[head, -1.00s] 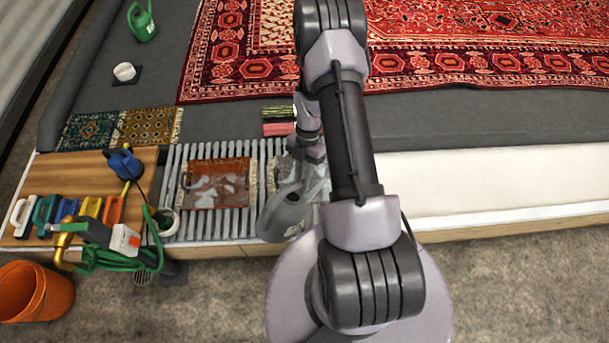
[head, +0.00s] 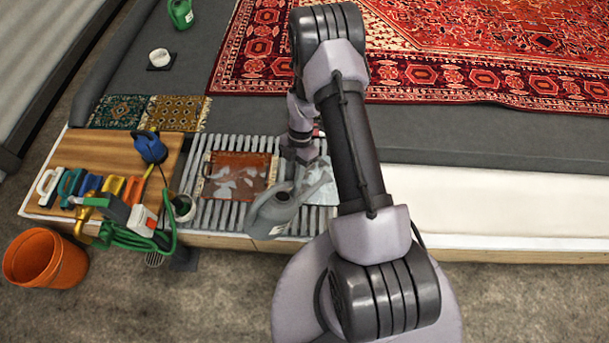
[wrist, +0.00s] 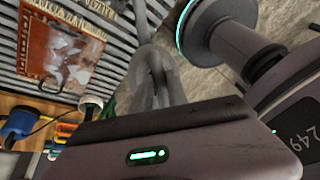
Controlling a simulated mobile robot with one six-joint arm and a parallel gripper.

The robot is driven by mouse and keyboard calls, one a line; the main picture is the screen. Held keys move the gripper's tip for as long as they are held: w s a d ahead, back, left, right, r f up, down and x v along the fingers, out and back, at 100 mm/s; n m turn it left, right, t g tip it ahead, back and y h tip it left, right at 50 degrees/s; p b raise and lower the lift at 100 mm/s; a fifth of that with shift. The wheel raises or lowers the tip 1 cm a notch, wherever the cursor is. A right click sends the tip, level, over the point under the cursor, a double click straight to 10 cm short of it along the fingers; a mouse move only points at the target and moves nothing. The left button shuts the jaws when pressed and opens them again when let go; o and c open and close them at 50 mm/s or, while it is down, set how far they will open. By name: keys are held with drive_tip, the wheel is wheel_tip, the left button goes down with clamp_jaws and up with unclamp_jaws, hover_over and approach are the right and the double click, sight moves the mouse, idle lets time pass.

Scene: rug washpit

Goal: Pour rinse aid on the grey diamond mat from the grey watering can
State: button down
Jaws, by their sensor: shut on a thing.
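The grey watering can (head: 272,213) is at the front edge of the slatted grate, below the red mat's right corner in the head view. My gripper (head: 298,168) is shut on it; the fingers are mostly hidden by my arm and the can. In the wrist view a grey part of the can (wrist: 150,75) shows just beyond my gripper. The grey diamond mat (head: 320,184) lies on the slats right of the can, pale and wet-looking, partly covered by my arm. I see no liquid leaving the can.
A red mat (head: 238,176) with whitish patches lies on the slats to the left. A wooden board (head: 105,155) holds several coloured-handled brushes and a blue-topped tool (head: 150,147). A green hose (head: 130,238) and orange bucket (head: 45,258) are at front left.

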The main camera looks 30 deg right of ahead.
drive_tip(key=shift+w+a+b, duration=0.65)
drive_tip(key=shift+w+a, duration=3.1)
drive_tip(key=shift+a, duration=1.75)
drive_tip(key=shift+w+d+b, duration=1.3)
drive_tip(key=shift+w+d, duration=1.3)
drive_tip(key=shift+w, duration=1)
drive_tip(key=s+d+p, duration=0.2)
drive_tip(key=s+d, duration=0.4)
drive_tip(key=d, duration=0.3)
drive_tip(key=s+d+p, duration=0.2)
drive_tip(key=s+d, duration=0.5)
drive_tip(key=d, duration=0.2)
drive_tip(key=shift+d, duration=0.4)
